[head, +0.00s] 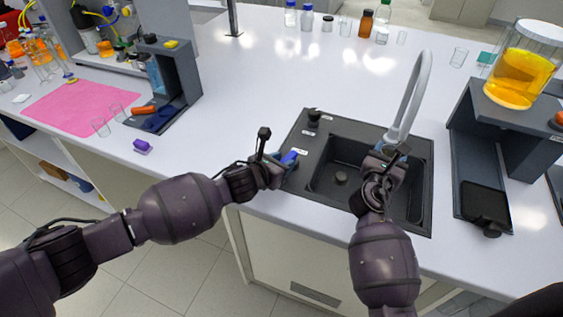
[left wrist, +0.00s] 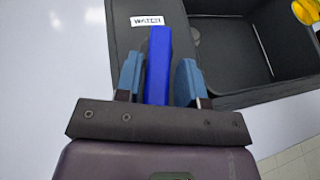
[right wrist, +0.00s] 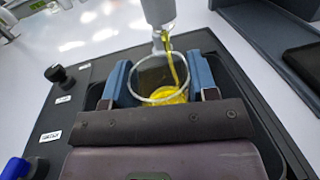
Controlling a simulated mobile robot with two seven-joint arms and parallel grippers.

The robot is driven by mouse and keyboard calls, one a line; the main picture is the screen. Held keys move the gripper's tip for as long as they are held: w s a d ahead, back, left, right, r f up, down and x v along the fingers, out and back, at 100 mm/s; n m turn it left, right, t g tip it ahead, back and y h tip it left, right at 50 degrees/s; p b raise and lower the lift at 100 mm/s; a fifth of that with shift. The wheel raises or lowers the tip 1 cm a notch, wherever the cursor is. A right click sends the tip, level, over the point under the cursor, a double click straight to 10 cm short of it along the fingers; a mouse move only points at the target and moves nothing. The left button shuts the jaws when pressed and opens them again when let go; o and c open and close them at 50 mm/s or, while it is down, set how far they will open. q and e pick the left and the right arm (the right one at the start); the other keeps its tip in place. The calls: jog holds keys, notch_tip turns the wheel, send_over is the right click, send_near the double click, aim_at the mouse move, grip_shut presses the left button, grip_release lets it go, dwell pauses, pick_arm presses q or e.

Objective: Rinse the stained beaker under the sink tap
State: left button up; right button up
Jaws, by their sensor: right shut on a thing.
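The stained beaker (right wrist: 160,85) is clear glass with yellow in its lower part. My right gripper (right wrist: 160,90) is shut on it, one blue finger on each side, and holds it over the sink basin (head: 340,179) under the tap (head: 421,90). A thin yellow streak runs between the spout (right wrist: 158,15) and the beaker's inside; I cannot tell whether it is flowing water. In the head view my right gripper (head: 388,160) mostly hides the beaker. My left gripper (left wrist: 159,80) is open, its fingers on either side of the blue water lever (left wrist: 158,60), with a gap at the right finger.
A black knob (head: 314,116) stands on the sink's back left corner. To the right is a grey stand (head: 500,120) bearing a jar of orange liquid (head: 525,65). A pink mat (head: 75,105) with glassware lies at left. Bottles (head: 366,22) stand at the back; the counter between is clear.

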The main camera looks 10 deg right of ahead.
pick_arm(q)
jog(key=shift+o, duration=1.1)
jog(key=v, duration=1.2)
jog(key=shift+c, duration=0.3)
